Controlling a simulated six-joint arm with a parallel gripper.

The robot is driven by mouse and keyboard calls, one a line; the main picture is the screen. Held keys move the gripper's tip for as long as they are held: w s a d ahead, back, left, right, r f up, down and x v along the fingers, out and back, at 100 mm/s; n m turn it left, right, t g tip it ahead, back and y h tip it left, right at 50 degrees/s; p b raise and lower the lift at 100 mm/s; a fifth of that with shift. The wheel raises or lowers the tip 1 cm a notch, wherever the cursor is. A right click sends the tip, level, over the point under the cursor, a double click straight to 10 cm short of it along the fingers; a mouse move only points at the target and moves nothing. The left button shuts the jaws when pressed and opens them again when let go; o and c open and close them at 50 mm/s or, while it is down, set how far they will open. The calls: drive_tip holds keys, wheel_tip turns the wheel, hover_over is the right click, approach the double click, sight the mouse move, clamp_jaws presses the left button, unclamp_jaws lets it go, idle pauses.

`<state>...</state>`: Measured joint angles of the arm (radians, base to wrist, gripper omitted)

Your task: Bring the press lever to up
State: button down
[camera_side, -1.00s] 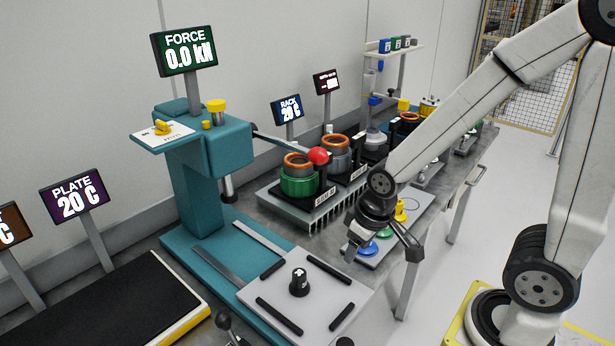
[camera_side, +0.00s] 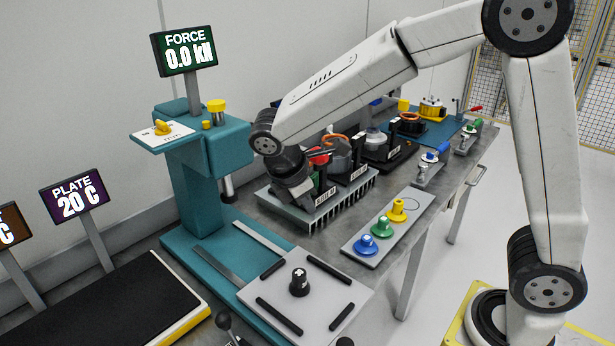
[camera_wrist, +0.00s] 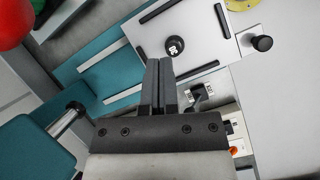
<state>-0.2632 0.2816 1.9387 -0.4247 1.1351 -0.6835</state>
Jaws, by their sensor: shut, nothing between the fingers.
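The teal press (camera_side: 222,150) stands left of centre in the side view, its ram (camera_side: 228,188) above the base. The press lever's red ball (camera_side: 318,157) shows just behind my gripper and wrist, which hide the lever's rod. In the wrist view the red ball (camera_wrist: 12,22) is large at the upper left corner, to the left of my fingers and apart from them. My gripper (camera_wrist: 158,66) is shut and empty. In the side view its dark body is beside the press head, in front of the lever; its fingertips are hard to make out there.
A grey plate (camera_side: 335,290) with black bars and a black knob (camera_side: 299,282) lies in front of the press. Coloured knobs (camera_side: 381,229) stand on a plate to the right.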

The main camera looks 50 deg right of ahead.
drive_tip(key=w+a+r+n+h, duration=0.3)
drive_tip(key=w+r+n+h, duration=0.1)
drive_tip(key=r, duration=0.3)
drive_tip(key=shift+w+n, duration=0.2)
drive_tip(key=shift+n, duration=0.4)
drive_tip(key=shift+f, duration=0.1)
drive_tip(key=d+f, duration=0.3)
drive_tip(key=d, duration=0.5)
drive_tip(key=shift+s+d+f, duration=0.25)
drive_tip(key=shift+d, duration=0.1)
drive_tip(key=shift+r, duration=0.1)
